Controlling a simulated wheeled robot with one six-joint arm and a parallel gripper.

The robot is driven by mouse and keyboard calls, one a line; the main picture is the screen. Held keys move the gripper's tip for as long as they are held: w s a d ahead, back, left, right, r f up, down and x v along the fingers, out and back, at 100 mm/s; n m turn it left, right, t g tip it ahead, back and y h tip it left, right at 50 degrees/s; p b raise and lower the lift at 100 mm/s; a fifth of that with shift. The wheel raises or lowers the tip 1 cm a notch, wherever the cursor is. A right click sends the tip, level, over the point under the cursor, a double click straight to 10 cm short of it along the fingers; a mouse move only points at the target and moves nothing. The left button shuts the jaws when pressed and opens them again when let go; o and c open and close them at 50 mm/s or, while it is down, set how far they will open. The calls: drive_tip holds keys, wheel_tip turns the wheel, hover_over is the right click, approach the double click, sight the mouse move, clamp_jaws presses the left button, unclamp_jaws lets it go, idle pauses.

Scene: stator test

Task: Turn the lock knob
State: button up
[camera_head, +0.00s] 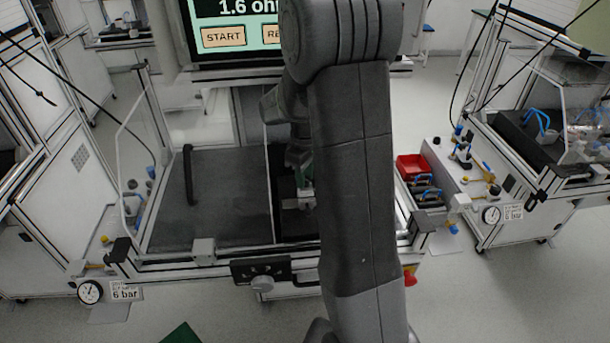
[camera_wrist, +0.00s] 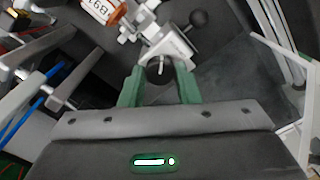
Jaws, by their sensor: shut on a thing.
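My gripper (camera_wrist: 159,70) has two green fingers and is shut on the lock knob (camera_wrist: 160,67), a small dark round piece between the fingertips. The knob sits at the near end of a light grey metal fitting (camera_wrist: 172,47) with small lettering that I cannot read. In the head view my arm covers most of this spot; only a bit of green finger (camera_head: 305,172) shows over the bench, and the knob is hidden there.
An orange part with a white label (camera_wrist: 107,10) lies close to the fitting. The bench has a dark plate (camera_head: 230,195) with a black handle (camera_head: 189,175) and a clear side panel (camera_head: 138,130). A screen (camera_head: 235,40) stands behind. A red bin (camera_head: 411,166) is at right.

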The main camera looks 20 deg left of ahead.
drive_tip(key=shift+n, duration=0.5)
drive_tip(key=o, duration=1)
drive_tip(key=shift+c, duration=0.2)
drive_tip(key=shift+r, duration=0.15)
wheel_tip(320, 180, up, 14)
drive_tip(key=b, duration=0.1)
drive_tip(key=shift+f, duration=0.2)
drive_tip(key=shift+f, duration=0.1)
wheel_tip(320, 180, down, 14)
drive_tip(key=shift+r+p, duration=0.15)
drive_tip(key=shift+p, duration=0.35)
